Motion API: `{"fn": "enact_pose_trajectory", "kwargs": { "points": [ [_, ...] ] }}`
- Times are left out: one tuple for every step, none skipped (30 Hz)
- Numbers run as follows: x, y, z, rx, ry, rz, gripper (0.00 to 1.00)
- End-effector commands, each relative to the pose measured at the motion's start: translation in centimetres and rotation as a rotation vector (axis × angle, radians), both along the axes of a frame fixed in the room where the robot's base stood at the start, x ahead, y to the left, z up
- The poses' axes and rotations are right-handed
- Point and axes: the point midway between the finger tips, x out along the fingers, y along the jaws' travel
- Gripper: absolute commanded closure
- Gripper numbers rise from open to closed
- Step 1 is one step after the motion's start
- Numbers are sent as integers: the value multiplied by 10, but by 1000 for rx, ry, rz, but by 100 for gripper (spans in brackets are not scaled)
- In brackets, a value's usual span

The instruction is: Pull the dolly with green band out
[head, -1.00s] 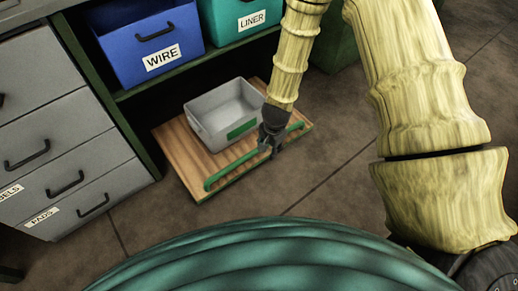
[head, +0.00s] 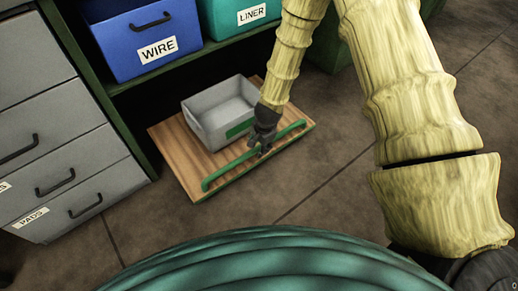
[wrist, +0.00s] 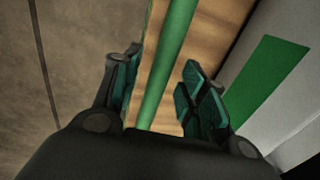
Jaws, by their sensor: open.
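The dolly is a low wooden board (head: 180,155) on the floor, largely out in front of the shelf. A green bar handle (head: 225,171) runs along its near edge. A grey bin (head: 203,124) with a green band on its side stands on the board. My gripper (head: 263,143) is at the handle, right of its middle. In the wrist view my gripper (wrist: 162,90) is open, with the green bar (wrist: 168,70) passing between its fingers, apart from the right finger. The bin's green band (wrist: 270,78) shows at the right there.
A blue WIRE bin (head: 145,40) and a teal LINER bin (head: 238,14) sit on the shelf above. Grey drawers (head: 60,150) stand close at the left. The floor (head: 350,180) right of the dolly is clear.

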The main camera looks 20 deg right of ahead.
Motion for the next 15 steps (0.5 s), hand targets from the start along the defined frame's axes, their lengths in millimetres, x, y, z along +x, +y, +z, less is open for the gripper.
{"fn": "enact_pose_trajectory", "kwargs": {
  "points": [
    [1,0,-5,0,0,0,58],
    [1,0,-6,0,0,0,58],
    [2,0,-7,0,-1,0,58],
    [2,1,-7,0,-1,0,58],
    [2,1,-8,-1,-1,0,58],
    [2,1,-8,-1,-1,0,58],
    [2,1,-8,-1,-1,0,58],
    [2,1,-8,-1,-1,0,58],
    [2,1,-8,-1,-1,0,58],
    [2,1,-8,-1,-1,0,58],
    [2,1,-8,-1,-1,0,58],
    [2,1,-8,-1,-1,0,58],
    [2,1,-8,0,-1,0,58],
    [2,1,-8,0,-1,0,63],
    [2,1,-8,-1,-1,0,70]
  ]
}}
